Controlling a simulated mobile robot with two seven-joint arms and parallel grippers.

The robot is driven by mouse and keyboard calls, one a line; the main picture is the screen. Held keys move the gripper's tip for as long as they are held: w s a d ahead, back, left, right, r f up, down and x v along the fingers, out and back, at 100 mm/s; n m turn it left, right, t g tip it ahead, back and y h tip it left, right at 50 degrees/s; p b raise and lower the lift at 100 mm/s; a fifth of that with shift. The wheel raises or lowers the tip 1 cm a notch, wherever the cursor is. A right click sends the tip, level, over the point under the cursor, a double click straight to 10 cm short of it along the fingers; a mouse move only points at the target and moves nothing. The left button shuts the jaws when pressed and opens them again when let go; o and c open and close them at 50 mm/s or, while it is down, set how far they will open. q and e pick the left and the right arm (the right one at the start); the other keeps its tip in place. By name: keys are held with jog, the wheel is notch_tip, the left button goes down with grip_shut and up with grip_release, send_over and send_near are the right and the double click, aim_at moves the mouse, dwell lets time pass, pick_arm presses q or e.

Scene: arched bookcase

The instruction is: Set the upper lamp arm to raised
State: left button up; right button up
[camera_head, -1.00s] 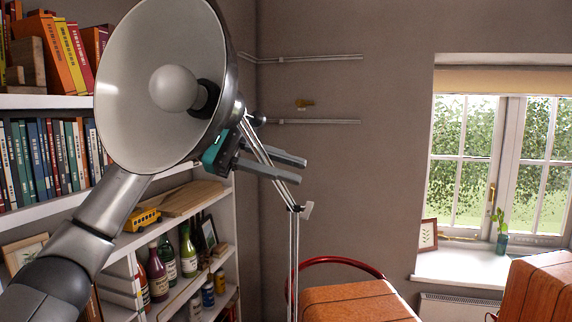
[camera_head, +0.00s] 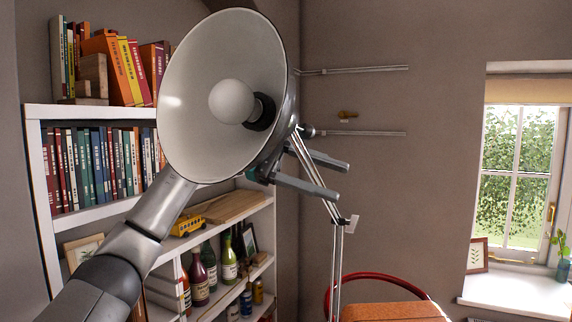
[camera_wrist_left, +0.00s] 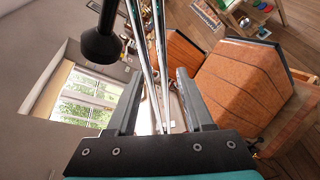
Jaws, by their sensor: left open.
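The desk lamp has a wide metal shade (camera_head: 190,110) with a white bulb (camera_head: 231,101). Its upper lamp arm (camera_head: 331,208), two thin rods, slopes up and left from a joint (camera_head: 340,220) on the upright lower post (camera_head: 337,270). My left gripper (camera_head: 342,181) is open beside the upper arm, behind the shade. In the left wrist view the rods (camera_wrist_left: 150,60) run between the spread fingers of the gripper (camera_wrist_left: 157,85), with gaps showing on both sides. The shade hides part of my wrist. My right gripper is not in view.
A white bookcase (camera_head: 38,165) with books, bottles and a yellow toy bus (camera_head: 187,225) stands behind on the left. Rails (camera_head: 365,133) are on the wall. An orange-brown seat (camera_head: 395,312) is low at the lamp's right. A window (camera_head: 515,170) is at the right.

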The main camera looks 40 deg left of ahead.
pick_arm(q)
jog(key=v, duration=1.4)
jog(key=shift+p, duration=0.45)
jog(key=shift+r, duration=0.1)
